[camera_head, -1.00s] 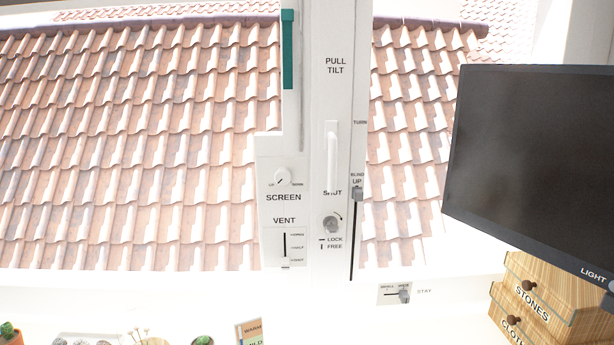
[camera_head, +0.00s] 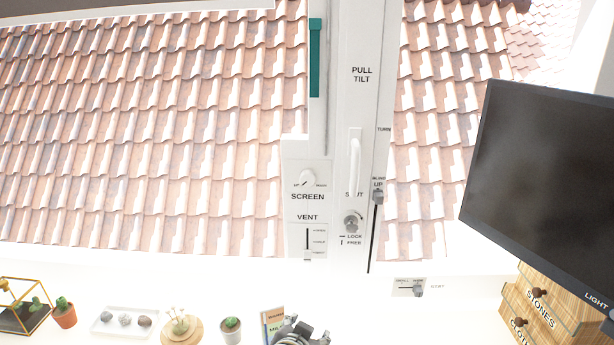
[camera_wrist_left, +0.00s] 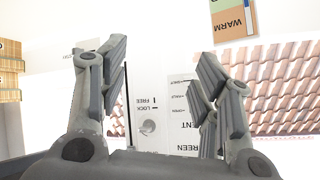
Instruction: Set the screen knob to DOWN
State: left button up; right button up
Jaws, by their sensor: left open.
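The screen knob (camera_head: 307,179) is a white round knob on the white window post, above the word SCREEN, with UP marked at its left and DOWN at its right. Its dark pointer line slants toward the lower left, the UP side. My left gripper (camera_head: 300,332) shows at the bottom of the head view, below the panel and well apart from the knob. In the left wrist view my left gripper (camera_wrist_left: 160,85) is open and empty, with the panel upside down behind it; the screen knob is not visible there. My right gripper is not in view.
The vent slider (camera_head: 307,242) sits below the knob. The lock knob (camera_head: 352,222), tilt handle (camera_head: 355,162) and blind slider (camera_head: 377,196) are to the right. A monitor (camera_head: 545,185) stands at right. A cactus pot (camera_head: 231,331) and a stone tray (camera_head: 124,322) are on the desk.

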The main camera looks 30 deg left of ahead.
pick_arm(q)
jog(key=w+a+r+n+t+y, duration=0.2)
jog(key=w+a+r+t+y, duration=0.15)
jog(key=w+r, duration=0.6)
jog(key=n+t+y, duration=0.1)
jog(key=t+y, duration=0.1)
jog(key=y, duration=0.1)
send_near(307, 182)
jog(key=shift+h, duration=0.25)
jog(key=p+x, duration=0.2)
jog(key=x, duration=0.1)
jog(key=p+x, duration=0.1)
jog(key=x, duration=0.3)
jog(key=shift+w+a+r+p, duration=0.15)
jog(key=shift+a+r+p, duration=0.15)
jog(key=shift+p, duration=0.1)
jog(key=shift+w+a+f, duration=0.2)
jog(key=shift+w+a, duration=0.2)
jog(key=shift+w, duration=0.3)
jog(key=shift+c, duration=0.5)
jog(key=c, duration=0.9)
